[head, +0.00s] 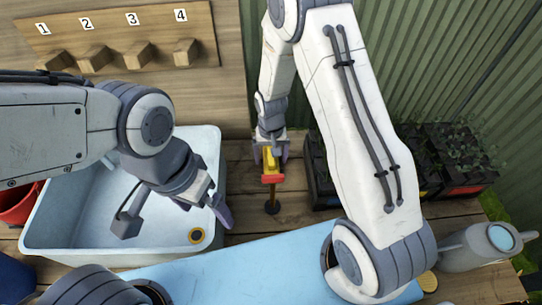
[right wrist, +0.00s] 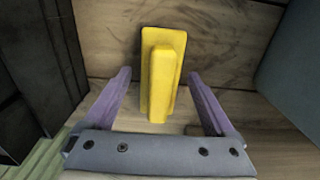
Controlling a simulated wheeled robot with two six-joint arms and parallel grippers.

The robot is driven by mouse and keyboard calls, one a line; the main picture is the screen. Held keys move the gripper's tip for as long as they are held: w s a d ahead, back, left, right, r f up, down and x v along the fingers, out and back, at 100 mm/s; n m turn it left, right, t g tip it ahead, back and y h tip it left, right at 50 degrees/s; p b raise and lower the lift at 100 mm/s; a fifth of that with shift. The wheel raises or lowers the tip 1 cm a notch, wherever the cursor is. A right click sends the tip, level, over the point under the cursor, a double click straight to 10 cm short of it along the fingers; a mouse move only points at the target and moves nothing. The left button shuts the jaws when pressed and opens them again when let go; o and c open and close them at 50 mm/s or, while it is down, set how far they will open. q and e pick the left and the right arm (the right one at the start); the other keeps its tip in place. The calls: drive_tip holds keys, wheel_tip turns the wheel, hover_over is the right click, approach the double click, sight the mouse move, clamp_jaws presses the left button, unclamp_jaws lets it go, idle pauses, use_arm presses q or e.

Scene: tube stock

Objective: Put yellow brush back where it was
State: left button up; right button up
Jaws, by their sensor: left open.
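The yellow brush (head: 270,161) is beyond the basin's right side in the head view. It also shows in the right wrist view (right wrist: 160,75), a flat yellow plate with a raised handle, between the fingers. My right gripper (head: 271,153) is open around the brush, with a gap on both sides of the handle (right wrist: 160,108). A red piece (head: 272,179) shows at the brush's near end; I cannot tell if it is part of it. My left gripper (head: 175,217) is open and empty above the basin.
Wooden pegs numbered 1 to 4 (head: 137,56) are on a board at the back left. A pale basin (head: 60,215) stands below. Plant crates (head: 465,188) stand right; a blue surface (head: 240,275) lies in front.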

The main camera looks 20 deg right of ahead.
drive_tip(key=shift+r, duration=0.1)
drive_tip(key=shift+r, duration=0.25)
wheel_tip(320, 180, up, 12)
drive_tip(key=b, duration=0.1)
drive_tip(key=shift+f, duration=0.2)
wheel_tip(320, 180, down, 12)
drive_tip(key=shift+p, duration=0.65)
drive_tip(key=shift+r, duration=1.75)
